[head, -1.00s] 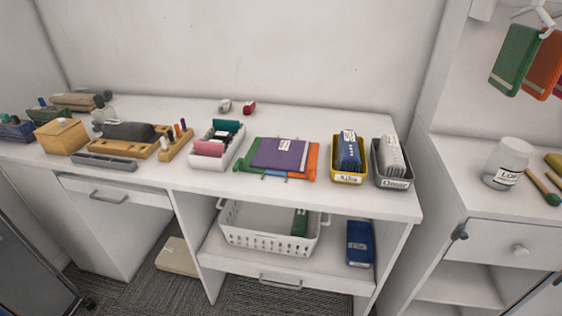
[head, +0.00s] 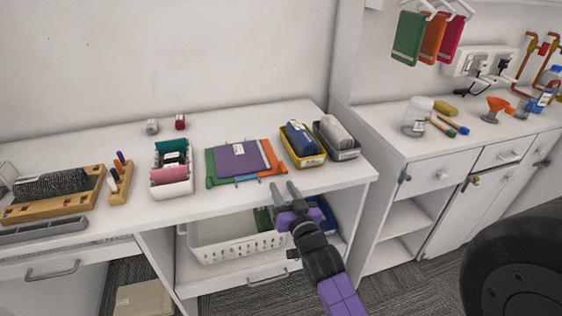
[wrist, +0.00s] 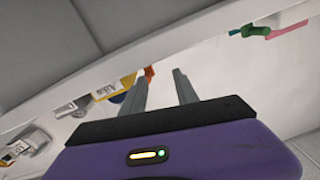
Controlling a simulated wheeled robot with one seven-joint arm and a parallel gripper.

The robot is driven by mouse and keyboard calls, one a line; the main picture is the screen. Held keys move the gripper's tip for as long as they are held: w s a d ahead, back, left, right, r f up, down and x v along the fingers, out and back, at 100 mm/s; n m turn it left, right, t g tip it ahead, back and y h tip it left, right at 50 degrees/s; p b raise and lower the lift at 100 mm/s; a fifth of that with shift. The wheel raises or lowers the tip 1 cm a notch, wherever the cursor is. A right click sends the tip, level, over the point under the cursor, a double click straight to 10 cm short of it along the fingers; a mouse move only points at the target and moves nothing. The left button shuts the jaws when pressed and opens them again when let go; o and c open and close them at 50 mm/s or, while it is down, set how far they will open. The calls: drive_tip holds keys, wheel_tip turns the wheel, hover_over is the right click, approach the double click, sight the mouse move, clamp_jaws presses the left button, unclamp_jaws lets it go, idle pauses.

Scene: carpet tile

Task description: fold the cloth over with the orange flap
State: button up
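The cloth lies on the white desktop in the head view, with a purple middle (head: 238,160) bearing a white label. A green part shows at its left, an orange flap (head: 271,154) at its right, and a bit of blue at its front edge. My gripper (head: 284,186) is in front of the desk edge, below and right of the cloth, apart from it. Its two fingers are spread and empty. The wrist view shows the open fingers (wrist: 159,76) near the desk edge, with a small orange piece beyond them; I cannot tell which part it is.
A yellow bin (head: 312,162) and a grey bin (head: 351,154) with rolled cloths stand right of the cloth. A white tray (head: 183,188) stands left of it. A white basket (head: 207,257) sits on the shelf below. The desktop behind the cloth is mostly clear.

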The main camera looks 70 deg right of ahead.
sight(283, 166)
drive_tip(key=shift+m+g+h, duration=0.3)
drive_tip(key=shift+m, duration=0.1)
drive_tip(key=d, duration=0.2)
drive_tip(key=d+r, duration=0.1)
drive_tip(key=d, duration=0.1)
drive_tip(key=shift+d, duration=0.15)
drive_tip(key=x, duration=0.7)
drive_tip(key=shift+w+f+p, duration=0.1)
drive_tip(key=shift+w+p, duration=0.05)
drive_tip(key=shift+p, duration=0.25)
drive_tip(key=c, duration=0.7)
drive_tip(key=shift+d, duration=0.1)
clamp_jaws()
